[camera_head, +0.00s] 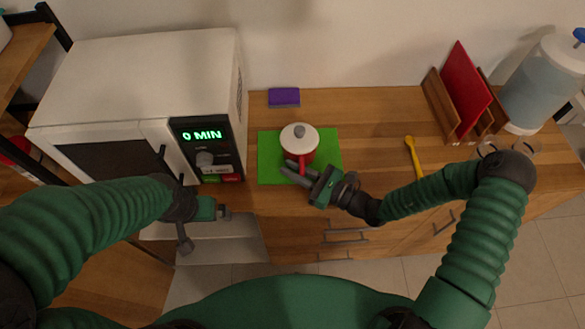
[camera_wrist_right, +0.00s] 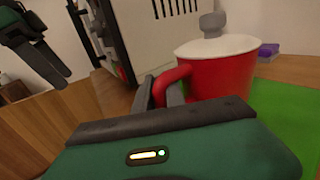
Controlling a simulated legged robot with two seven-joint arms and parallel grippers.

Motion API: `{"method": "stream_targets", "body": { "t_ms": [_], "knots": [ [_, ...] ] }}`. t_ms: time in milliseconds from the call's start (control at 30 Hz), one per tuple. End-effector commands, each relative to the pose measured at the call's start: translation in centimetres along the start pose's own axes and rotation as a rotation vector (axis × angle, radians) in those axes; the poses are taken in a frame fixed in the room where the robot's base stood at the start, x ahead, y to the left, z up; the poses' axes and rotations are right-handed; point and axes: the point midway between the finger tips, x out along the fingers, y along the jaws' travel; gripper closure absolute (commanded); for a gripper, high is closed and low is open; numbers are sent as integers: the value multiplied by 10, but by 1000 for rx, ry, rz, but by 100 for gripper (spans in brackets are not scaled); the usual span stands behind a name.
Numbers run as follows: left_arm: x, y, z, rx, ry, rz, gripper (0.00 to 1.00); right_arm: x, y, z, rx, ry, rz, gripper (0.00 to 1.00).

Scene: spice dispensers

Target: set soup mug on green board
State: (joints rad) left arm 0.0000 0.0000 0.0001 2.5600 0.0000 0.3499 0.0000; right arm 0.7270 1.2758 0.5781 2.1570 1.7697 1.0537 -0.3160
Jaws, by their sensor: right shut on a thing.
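The soup mug (camera_head: 300,157) is red with a white lid and a grey knob. It is upright over the middle of the green board (camera_head: 328,170); whether its base touches the board is hard to tell. In the right wrist view the mug (camera_wrist_right: 222,76) shows large, with part of the green board (camera_wrist_right: 285,110) beside it. My right gripper (camera_head: 300,171) is shut on the mug's red handle (camera_wrist_right: 168,84), at the board's front side. My left gripper (camera_head: 205,225) hangs in front of the microwave, away from the mug; its jaw opening is unclear.
A white microwave (camera_head: 130,85) reading 0 MIN stands left of the board. A purple sponge (camera_head: 284,97) lies behind it. A yellow spoon (camera_head: 413,155), a rack with a red board (camera_head: 464,88) and a water dispenser (camera_head: 545,85) are to the right.

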Motion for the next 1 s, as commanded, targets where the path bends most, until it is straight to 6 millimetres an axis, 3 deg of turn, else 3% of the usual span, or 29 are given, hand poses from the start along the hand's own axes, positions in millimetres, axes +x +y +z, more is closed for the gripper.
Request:
{"method": "stream_targets", "body": {
  "t_ms": [33, 200, 467, 567, 800, 1000],
  "knots": [
    [1, 0, 0, 0, 0, 0, 0, 0, 0, -2, 0, 0, 0, 84],
    [0, 0, 0, 0, 0, 0, 0, 0, 0, -1, 0, 0, 0, 63],
    [-1, 0, 0, 0, 0, 0, 0, 0, -1, 2, 0, 0, -1, 63],
    [0, 0, 0, 0, 0, 0, 0, -13, -2, 0, 0, 2, -3, 63],
    [1, 0, 0, 0, 0, 0, 0, -75, -2, 0, -1, 2, -7, 63],
    [1, 0, 0, 0, 0, 0, 0, -112, -1, 0, 0, 1, -3, 63]
  ]
}}
